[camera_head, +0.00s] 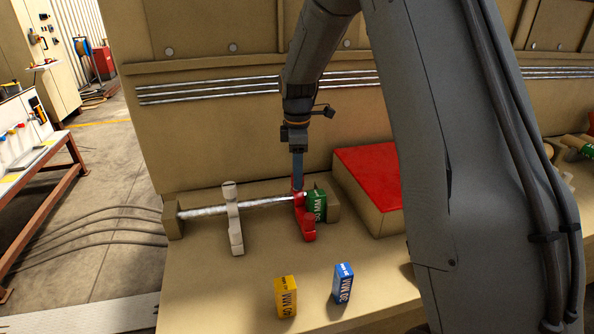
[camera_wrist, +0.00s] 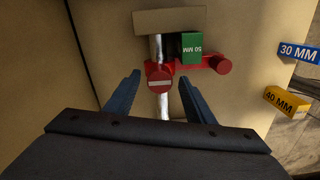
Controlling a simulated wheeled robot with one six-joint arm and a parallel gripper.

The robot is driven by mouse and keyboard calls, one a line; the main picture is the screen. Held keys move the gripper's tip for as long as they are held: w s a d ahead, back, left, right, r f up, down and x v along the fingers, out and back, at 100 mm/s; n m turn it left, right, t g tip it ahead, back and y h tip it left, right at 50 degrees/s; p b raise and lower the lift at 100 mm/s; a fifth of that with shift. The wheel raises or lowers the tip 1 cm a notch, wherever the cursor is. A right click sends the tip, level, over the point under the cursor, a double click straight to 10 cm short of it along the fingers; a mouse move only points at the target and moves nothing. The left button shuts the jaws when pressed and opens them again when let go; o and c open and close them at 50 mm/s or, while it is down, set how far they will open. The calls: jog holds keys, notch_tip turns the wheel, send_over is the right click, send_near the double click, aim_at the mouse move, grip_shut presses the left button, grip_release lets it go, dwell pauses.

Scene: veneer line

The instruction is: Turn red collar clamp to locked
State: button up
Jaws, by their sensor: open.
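The red collar clamp (camera_head: 308,228) sits on a silver rod (camera_head: 205,211) against the green 50 MM block (camera_head: 319,207). In the wrist view the clamp (camera_wrist: 222,66) shows a round red knob (camera_wrist: 160,84) with a white bar lying crosswise to the rod. My gripper (camera_head: 298,187) points down over the clamp. In the wrist view its blue fingers (camera_wrist: 158,76) are open, one on each side of the knob, with gaps visible. Whether the fingertips reach down to knob height I cannot tell. In the head view the fingers partly hide the knob.
A cream collar (camera_head: 235,228) stands farther left on the rod. A yellow 40 MM block (camera_head: 286,297) and a blue 30 MM block (camera_head: 343,284) stand on the bench in front. A red-topped box (camera_head: 368,170) is close on the right. The bench's front left is clear.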

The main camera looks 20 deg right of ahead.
jog(key=c, duration=1.1)
jog(key=shift+o, duration=0.2)
jog(key=m, duration=0.4)
jog(key=shift+m, duration=0.4)
jog(key=m, duration=0.4)
jog(key=shift+m, duration=0.3)
jog(key=m, duration=0.4)
jog(key=shift+w+r+m, duration=0.1)
jog(key=shift+m, duration=2.1)
